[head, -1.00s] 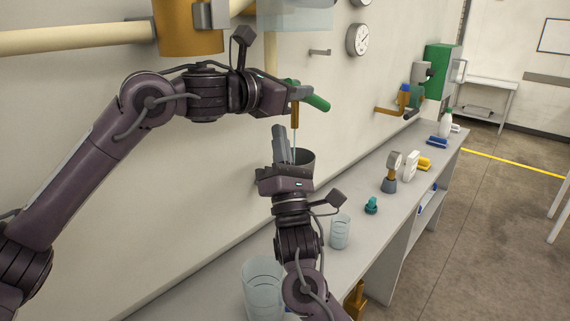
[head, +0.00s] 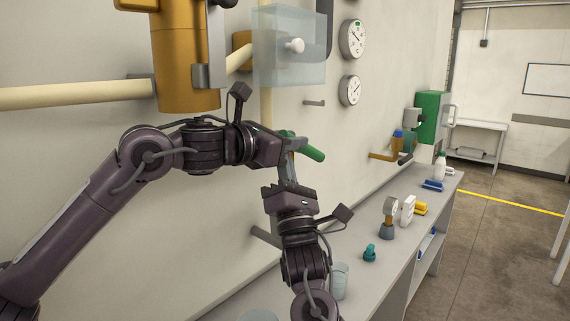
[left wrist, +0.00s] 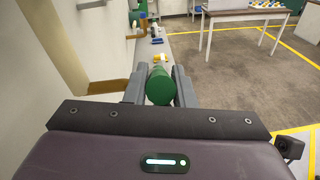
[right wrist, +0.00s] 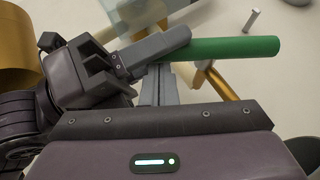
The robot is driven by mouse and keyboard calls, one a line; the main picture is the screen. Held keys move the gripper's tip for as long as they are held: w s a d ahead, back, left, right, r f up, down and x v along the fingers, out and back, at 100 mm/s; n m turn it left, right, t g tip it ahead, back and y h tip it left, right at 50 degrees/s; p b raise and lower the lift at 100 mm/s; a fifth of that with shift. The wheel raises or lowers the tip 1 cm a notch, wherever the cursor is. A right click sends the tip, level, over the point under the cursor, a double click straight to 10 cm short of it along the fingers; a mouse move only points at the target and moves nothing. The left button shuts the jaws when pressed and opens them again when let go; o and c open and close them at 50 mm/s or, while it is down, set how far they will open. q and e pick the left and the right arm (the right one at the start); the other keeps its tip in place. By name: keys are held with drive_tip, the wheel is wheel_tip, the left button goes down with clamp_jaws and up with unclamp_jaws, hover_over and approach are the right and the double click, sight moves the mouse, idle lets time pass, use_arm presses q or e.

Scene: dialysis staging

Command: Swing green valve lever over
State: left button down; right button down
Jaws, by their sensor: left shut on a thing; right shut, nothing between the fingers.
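The green valve lever (head: 309,150) sticks out to the right near the wall in the head view. My left gripper (head: 292,143) is shut on it. In the left wrist view the lever (left wrist: 160,86) shows end-on between the two fingers. In the right wrist view the lever (right wrist: 235,48) extends right past the left fingers. My right gripper (head: 286,170) is shut and empty, close below the left gripper. Its fingers (right wrist: 156,80) are together, just under the left fingers in the right wrist view. Whether they touch the left gripper I cannot tell.
A clear box (head: 290,60) is on the wall above the lever. Open floor (head: 500,240) lies to the right.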

use_arm(q)
drive_tip(key=shift+r, duration=0.1)
use_arm(e)
drive_tip(key=shift+d+r, duration=0.35)
drive_tip(key=shift+r, duration=0.35)
use_arm(q)
drive_tip(key=c, duration=1.2)
unclamp_jaws()
drive_tip(key=shift+a, duration=0.1)
drive_tip(key=shift+c, duration=0.2)
use_arm(e)
drive_tip(key=shift+a+f, duration=0.15)
drive_tip(key=shift+a, duration=0.05)
